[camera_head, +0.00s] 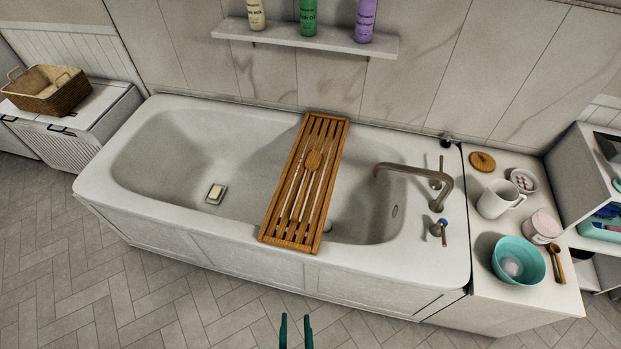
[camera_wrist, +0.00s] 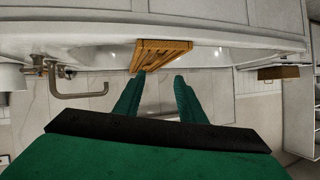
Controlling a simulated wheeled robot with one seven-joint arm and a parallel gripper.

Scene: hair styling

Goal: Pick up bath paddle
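The bath paddle (camera_head: 313,160) is wooden, with a small round head and a thin handle. It lies on the slatted wooden bath rack (camera_head: 269,230), close in colour to the slats, so its handle is hard to trace. The rack spans the white bathtub (camera_head: 125,195) from the back rim to the front rim. My gripper (camera_head: 296,319) is open and empty in front of the tub, at the bottom of the head view. In the wrist view, my gripper (camera_wrist: 159,79) has its green fingers apart, with the rack (camera_wrist: 158,52) beyond them; I cannot make out the paddle there.
A bronze faucet (camera_head: 413,171) curves over the tub's right end. A soap dish (camera_head: 215,194) sits inside the tub. A counter at right holds a white pitcher (camera_head: 499,199) and a teal bowl (camera_head: 518,260). A wall shelf (camera_head: 305,37) holds bottles. The floor in front is clear.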

